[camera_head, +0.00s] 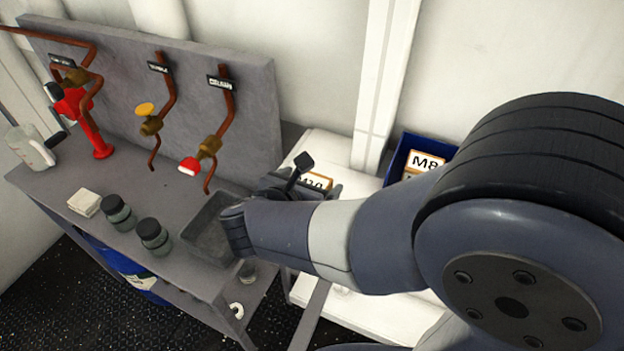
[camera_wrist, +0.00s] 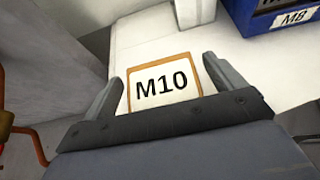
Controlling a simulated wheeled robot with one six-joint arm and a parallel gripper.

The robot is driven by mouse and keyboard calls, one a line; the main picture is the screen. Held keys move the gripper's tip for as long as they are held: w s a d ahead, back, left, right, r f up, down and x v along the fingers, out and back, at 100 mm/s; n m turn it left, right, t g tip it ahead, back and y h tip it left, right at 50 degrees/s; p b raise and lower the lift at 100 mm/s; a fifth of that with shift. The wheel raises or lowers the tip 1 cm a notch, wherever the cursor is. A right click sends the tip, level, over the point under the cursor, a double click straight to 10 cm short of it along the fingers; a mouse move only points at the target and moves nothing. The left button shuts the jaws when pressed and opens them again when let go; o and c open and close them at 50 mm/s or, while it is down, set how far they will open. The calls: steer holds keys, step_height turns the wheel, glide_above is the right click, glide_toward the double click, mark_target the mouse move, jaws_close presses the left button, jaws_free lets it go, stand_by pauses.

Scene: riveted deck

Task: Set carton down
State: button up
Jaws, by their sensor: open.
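The carton (camera_wrist: 164,85) is brown-edged with a white label reading M10. In the wrist view it lies on a white surface (camera_wrist: 145,34) between the two fingers of my gripper (camera_wrist: 168,92). The fingers are spread, one on each side of the carton, and I cannot tell whether they touch it. In the head view my gripper (camera_head: 300,188) is over the white bench to the right of the grey panel. Part of the carton (camera_head: 318,181) with its label shows there behind the gripper. The carton's underside is hidden.
A blue bin labelled M8 (camera_head: 408,155) stands just right of the carton. The grey panel (camera_head: 245,110) with copper pipes and valves rises to the left. Two dark-lidded jars (camera_head: 154,236), a grey tray (camera_head: 205,238) and a white jug (camera_head: 30,147) stand on the grey bench.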

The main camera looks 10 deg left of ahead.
steer(key=b+v, duration=0.1)
steer(key=v, duration=0.9)
steer(key=shift+s, duration=0.2)
steer(key=shift+r, duration=0.1)
